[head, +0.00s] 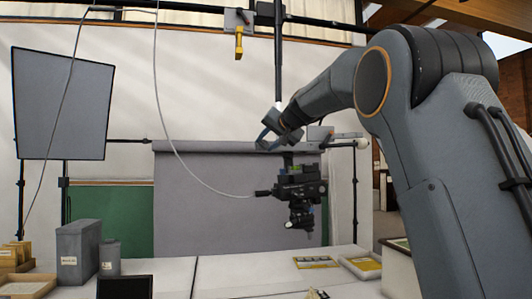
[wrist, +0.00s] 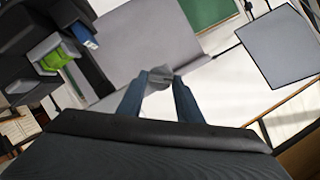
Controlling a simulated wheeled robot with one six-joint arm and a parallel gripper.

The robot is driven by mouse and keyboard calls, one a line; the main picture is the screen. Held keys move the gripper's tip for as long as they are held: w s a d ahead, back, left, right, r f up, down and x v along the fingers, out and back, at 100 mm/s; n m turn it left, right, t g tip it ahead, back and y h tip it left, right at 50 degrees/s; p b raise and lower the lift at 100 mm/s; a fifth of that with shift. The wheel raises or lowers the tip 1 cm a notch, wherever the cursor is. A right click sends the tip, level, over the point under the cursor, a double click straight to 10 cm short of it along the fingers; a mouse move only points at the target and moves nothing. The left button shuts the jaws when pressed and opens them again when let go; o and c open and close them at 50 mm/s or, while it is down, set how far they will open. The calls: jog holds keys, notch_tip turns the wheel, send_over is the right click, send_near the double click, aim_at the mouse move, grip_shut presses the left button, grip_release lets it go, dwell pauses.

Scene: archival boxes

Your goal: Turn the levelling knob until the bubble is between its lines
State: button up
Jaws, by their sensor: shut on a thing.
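My gripper (wrist: 160,88) has its two blue-grey fingers closed on a small grey knob (wrist: 160,75), seen between the fingertips in the wrist view. In the head view my gripper (head: 266,141) is above and to the left of a black camera-like device (head: 300,188) hanging from an overhead post; the knob cannot be made out there. A bright green level vial (wrist: 58,57) shows on the dark device at the left of the wrist view. The vial also shows as a small green patch in the head view (head: 296,168). The bubble and its lines are too small to tell.
A thin white cable (head: 184,163) runs to the device's left side. A grey backdrop (head: 215,220) hangs behind. A dark panel (head: 62,105) stands at left. Grey boxes (head: 79,252) and yellow-edged trays (head: 315,262) stand on the white table (head: 245,270) below.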

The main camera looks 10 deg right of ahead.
jog(key=m+b, duration=0.1)
jog(key=b, duration=0.1)
jog(key=m+y+b, duration=0.1)
jog(key=b, duration=0.2)
jog(key=shift+d+f+m+t+y, duration=0.15)
jog(key=shift+f+m+t+y, duration=0.15)
jog(key=shift+f+m+t, duration=0.1)
jog(key=shift+r+m+b, duration=0.1)
jog(key=shift+m+b, duration=0.5)
jog(key=shift+b, duration=0.4)
jog(key=shift+y, duration=0.4)
jog(key=o, duration=1)
jog(key=shift+r, duration=0.1)
jog(key=shift+o, duration=0.2)
jog(key=b+v, duration=0.2)
jog(key=v, duration=0.5)
jog(key=shift+s, duration=0.4)
jog(key=shift+d, duration=0.15)
